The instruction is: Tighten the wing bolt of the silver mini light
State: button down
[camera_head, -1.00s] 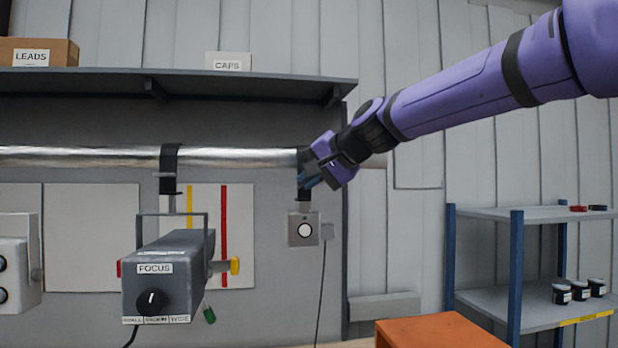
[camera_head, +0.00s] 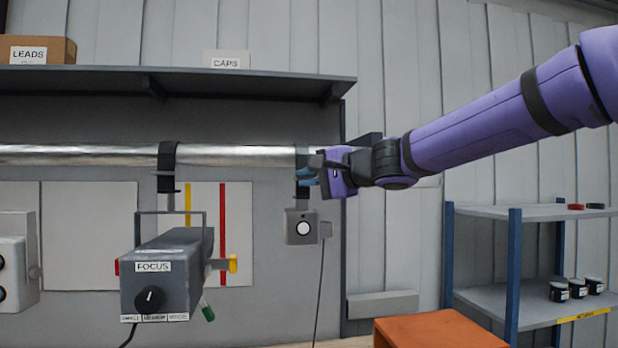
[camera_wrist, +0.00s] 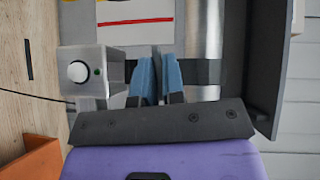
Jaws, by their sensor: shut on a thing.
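The silver mini light (camera_head: 301,227) is a small grey box with a round white lens. It hangs from the right end of the silver rail (camera_head: 235,156) by a dark clamp (camera_head: 302,160). In the wrist view the light (camera_wrist: 97,68) lies on the left and the clamp (camera_wrist: 205,72) crosses the rail. My gripper (camera_head: 309,176) is at the clamp, just above the light. Its blue fingertips (camera_wrist: 158,78) are close together in the wrist view, shut on a thin dark piece at the clamp, the wing bolt. The bolt is mostly hidden between the fingers.
A larger grey light marked FOCUS (camera_head: 165,275) hangs left of the mini light. A dark shelf (camera_head: 235,85) runs above the rail. An orange box (camera_head: 440,330) stands below my arm, with a blue-post rack (camera_head: 515,270) to the right.

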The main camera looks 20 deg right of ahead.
jog(key=shift+f, duration=0.1)
dwell(0.3)
jog(key=c, duration=1.3)
grip_release()
jog(key=shift+o, duration=0.2)
jog(key=v, duration=1)
jog(key=shift+s+d, duration=0.2)
jog(key=shift+s, duration=0.15)
